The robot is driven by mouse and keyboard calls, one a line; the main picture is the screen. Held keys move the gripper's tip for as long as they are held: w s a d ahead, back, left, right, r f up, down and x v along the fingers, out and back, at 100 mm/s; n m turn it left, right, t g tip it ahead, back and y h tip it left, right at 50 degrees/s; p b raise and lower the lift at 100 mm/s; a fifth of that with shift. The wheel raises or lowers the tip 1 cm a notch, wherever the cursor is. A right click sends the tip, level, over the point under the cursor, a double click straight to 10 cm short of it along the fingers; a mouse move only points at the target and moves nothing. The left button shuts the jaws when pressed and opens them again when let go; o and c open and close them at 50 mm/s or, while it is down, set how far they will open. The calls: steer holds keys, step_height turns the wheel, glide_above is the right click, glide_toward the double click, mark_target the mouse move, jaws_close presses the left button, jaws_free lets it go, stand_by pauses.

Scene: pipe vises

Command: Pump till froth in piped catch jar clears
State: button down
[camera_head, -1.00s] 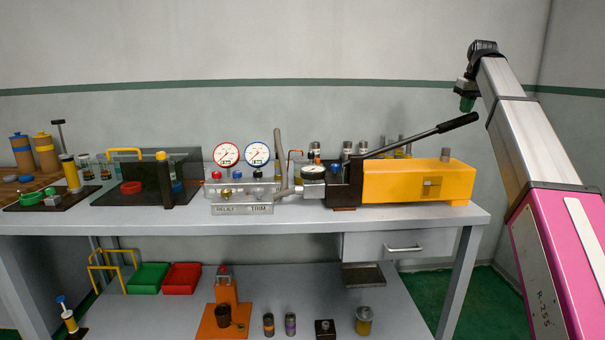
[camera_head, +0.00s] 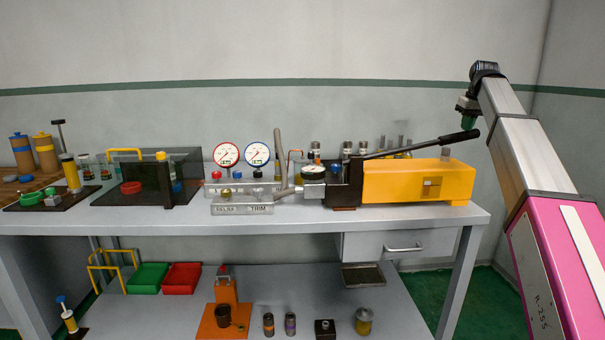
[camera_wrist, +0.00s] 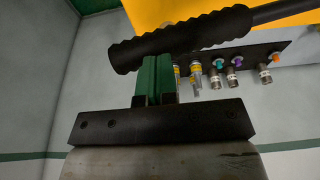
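The yellow hand pump (camera_head: 418,181) stands on the right half of the bench. Its black lever (camera_head: 420,147) slopes up to the right and ends in a ribbed grip, which crosses the wrist view (camera_wrist: 190,40). My gripper (camera_head: 467,123) has its green fingers just above this grip, tips down. In the wrist view the fingers (camera_wrist: 156,78) lie together with nothing between them, tips at the grip and seemingly touching it. A clear jar with an orange-red pipe (camera_head: 296,157) seems to stand behind the pump's left end, mostly hidden; I cannot make out froth.
A red-rimmed gauge (camera_head: 226,154) and a blue-rimmed gauge (camera_head: 257,154) stand above a valve block (camera_head: 242,209) marked RELIEF and TRIM. Several small bottles stand behind the pump. A dark smoky screen (camera_head: 185,170) is further left. The air right of the pump is free.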

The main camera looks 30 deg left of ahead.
mark_target(467, 140)
steer(key=shift+w+d+f, duration=0.1)
steer(key=shift+d+f, duration=0.05)
steer(key=shift+f, duration=0.6)
steer(key=shift+w+d+f, duration=0.1)
steer(key=shift+f, duration=0.7)
steer(key=shift+w+d+f, duration=0.1)
steer(key=shift+d+f, duration=0.05)
steer(key=shift+f, duration=0.6)
steer(key=shift+w+d+f, duration=0.1)
steer(key=shift+f, duration=0.95)
steer(key=shift+d+f, duration=0.1)
steer(key=shift+f, duration=1.2)
